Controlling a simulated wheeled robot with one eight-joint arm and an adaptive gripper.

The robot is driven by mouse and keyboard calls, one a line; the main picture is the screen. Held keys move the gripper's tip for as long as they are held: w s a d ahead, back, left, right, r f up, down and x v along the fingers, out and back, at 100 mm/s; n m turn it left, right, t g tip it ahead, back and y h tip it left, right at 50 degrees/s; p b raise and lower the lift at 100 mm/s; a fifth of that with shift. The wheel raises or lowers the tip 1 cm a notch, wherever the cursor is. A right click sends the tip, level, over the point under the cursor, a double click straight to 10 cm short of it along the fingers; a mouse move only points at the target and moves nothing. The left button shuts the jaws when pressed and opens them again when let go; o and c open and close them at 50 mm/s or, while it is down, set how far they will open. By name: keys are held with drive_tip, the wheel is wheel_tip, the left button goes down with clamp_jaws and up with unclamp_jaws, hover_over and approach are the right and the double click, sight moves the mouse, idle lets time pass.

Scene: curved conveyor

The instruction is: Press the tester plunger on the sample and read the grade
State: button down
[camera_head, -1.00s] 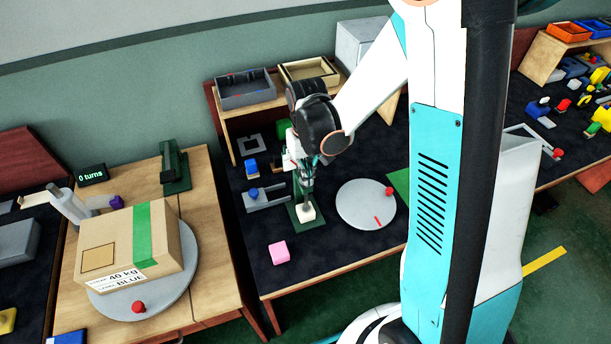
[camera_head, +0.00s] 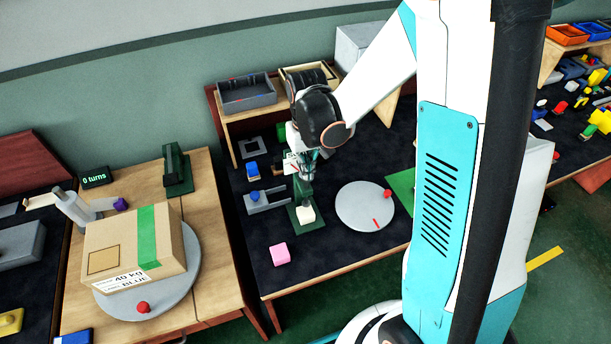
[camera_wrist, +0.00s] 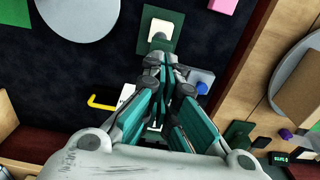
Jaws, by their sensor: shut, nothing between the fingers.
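The tester stands on a dark green base plate (camera_head: 299,225) on the dark-topped table. A pale cream block, the sample (camera_head: 306,213), sits on that plate; it also shows in the wrist view (camera_wrist: 160,27). A white dial face with a red needle (camera_head: 290,164) stands beside my gripper; its grade cannot be read. My gripper (camera_head: 306,180) is shut and empty, pointing down above the tester. In the wrist view its closed fingertips (camera_wrist: 165,64) lie close to the tester's upper part, which hides the plunger. I cannot tell whether they touch it.
A pink block (camera_head: 278,253) lies in front, and a grey turntable (camera_head: 358,212) with a red knob lies to the right. A slide with a blue knob (camera_head: 266,198) is close on the left. Trays (camera_head: 245,92) stand on a shelf behind. The table front is mostly clear.

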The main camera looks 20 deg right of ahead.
drive_tip(key=shift+r+p, duration=1.4)
drive_tip(key=shift+r, duration=1)
drive_tip(key=shift+s+r, duration=0.1)
drive_tip(key=shift+r, duration=0.1)
drive_tip(key=s+r+t+b, duration=0.3)
drive_tip(key=s+r+b, duration=0.1)
drive_tip(key=s, duration=0.3)
drive_tip(key=s+r+t+b, duration=0.4)
drive_tip(key=s+b, duration=0.1)
drive_tip(key=s, duration=0.2)
drive_tip(key=shift+s+r, duration=0.15)
drive_tip(key=shift+s, duration=0.25)
